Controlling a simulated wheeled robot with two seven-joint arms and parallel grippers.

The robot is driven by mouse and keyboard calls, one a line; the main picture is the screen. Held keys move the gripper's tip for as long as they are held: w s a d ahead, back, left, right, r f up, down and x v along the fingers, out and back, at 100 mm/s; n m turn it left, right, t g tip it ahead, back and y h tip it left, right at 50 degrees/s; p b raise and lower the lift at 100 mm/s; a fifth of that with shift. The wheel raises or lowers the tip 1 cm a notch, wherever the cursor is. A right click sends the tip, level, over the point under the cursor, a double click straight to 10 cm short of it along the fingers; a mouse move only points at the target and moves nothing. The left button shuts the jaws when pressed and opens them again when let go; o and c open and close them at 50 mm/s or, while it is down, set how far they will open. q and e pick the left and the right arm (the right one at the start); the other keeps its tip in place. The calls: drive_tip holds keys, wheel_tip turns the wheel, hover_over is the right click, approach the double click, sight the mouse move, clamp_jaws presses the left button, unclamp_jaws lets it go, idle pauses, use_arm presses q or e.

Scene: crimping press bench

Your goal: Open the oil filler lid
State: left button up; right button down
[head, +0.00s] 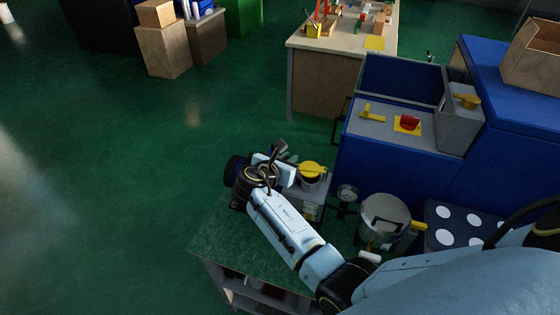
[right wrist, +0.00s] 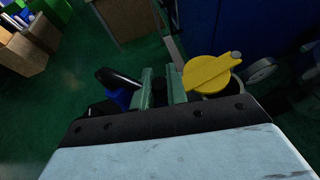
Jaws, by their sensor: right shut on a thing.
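The oil filler lid (head: 313,168) is a yellow disc over a grey round filler neck (head: 311,181), on a small grey unit at the bench's back edge. In the right wrist view the yellow lid (right wrist: 207,73) lies just right of my green fingers, with a grey knob at its far right. My right gripper (head: 288,166) is beside the lid's left side. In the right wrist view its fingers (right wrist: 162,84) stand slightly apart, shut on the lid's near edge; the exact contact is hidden. How far the lid is tilted I cannot tell. My left gripper is out of view.
A pressure gauge (head: 347,193) and a lidded metal pot (head: 386,215) stand right of the filler. A blue cabinet (head: 385,165) with a red knob (head: 409,122) rises behind. The green bench top (head: 225,235) is clear at the front left.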

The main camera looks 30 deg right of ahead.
idle(0.3)
drive_tip(key=c, duration=1.6)
unclamp_jaws()
drive_tip(key=v, duration=1.3)
drive_tip(key=shift+s+a+r, duration=0.1)
drive_tip(key=shift+a, duration=0.05)
drive_tip(key=shift+c, duration=0.5)
